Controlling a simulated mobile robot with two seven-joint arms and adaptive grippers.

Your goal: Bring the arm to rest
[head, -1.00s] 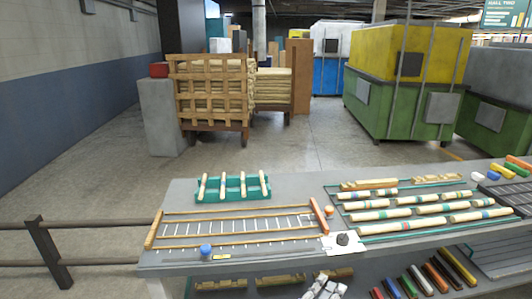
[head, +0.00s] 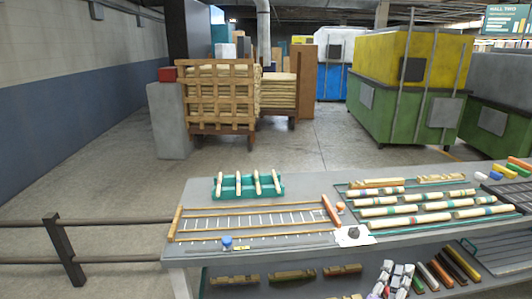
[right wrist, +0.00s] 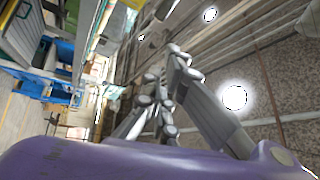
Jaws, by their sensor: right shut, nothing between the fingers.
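My right gripper (head: 398,270) shows as pale grey links at the bottom edge of the head view, right of centre. It appears in front of the lower shelf of the bench, apart from the bench top. In the right wrist view the grey fingers (right wrist: 172,72) are closed together with nothing between them. A purple part of my own arm fills the bottom of that view. My left gripper is not in view.
The grey bench (head: 182,252) carries a teal rack (head: 248,188) with wooden spindles, a ruled wooden frame (head: 255,222), a blue knob (head: 227,242) and banded spindles (head: 425,206). Coloured rods lie on the lower shelf. A rail fence (head: 100,222) stands left. Open floor lies behind the bench.

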